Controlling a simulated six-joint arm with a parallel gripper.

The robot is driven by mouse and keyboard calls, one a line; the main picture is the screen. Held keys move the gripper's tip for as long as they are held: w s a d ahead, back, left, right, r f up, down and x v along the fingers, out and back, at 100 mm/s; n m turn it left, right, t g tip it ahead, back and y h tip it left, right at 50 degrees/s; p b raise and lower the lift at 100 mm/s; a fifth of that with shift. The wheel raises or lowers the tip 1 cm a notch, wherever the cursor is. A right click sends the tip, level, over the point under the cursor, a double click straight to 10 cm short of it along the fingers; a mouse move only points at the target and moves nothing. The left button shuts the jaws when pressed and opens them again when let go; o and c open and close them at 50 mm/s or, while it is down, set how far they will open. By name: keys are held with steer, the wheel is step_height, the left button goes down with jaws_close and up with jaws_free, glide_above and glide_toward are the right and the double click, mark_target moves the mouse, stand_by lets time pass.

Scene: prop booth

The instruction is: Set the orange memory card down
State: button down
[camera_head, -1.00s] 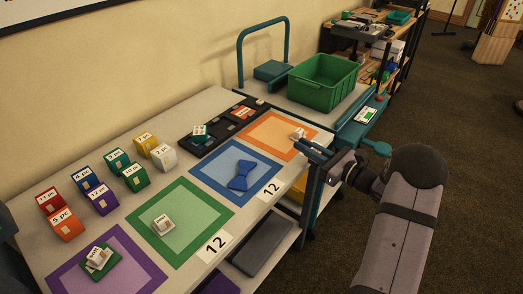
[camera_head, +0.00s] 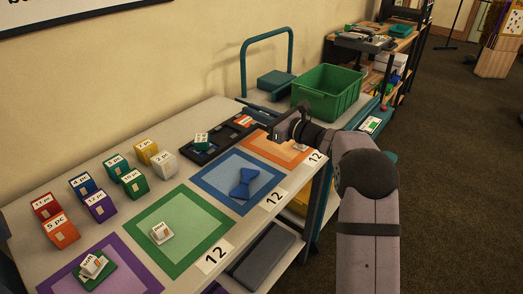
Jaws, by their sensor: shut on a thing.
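My gripper (camera_head: 278,134) is shut, above the table near the left side of the orange-bordered mat (camera_head: 258,146). The orange memory card in its jaws is too small and too hidden by the fingers to make out. A flat orange piece with a white label (camera_head: 243,121) lies at the far end of the black tray (camera_head: 222,146), left of my gripper. A small pale block (camera_head: 300,147) on the orange mat is partly hidden by my arm.
A dark-green and white block (camera_head: 201,139) sits in the tray. A white block (camera_head: 161,232) is on the green mat. Several coloured numbered blocks stand at the left. A green crate (camera_head: 327,94) is behind my gripper.

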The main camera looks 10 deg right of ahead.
step_height(320, 180, down, 6)
steer(key=shift+f, duration=0.1)
steer(key=shift+f, duration=1.7)
steer(key=shift+f, duration=0.1)
steer(key=shift+f, duration=0.15)
steer(key=c, duration=1.8)
jaws_free()
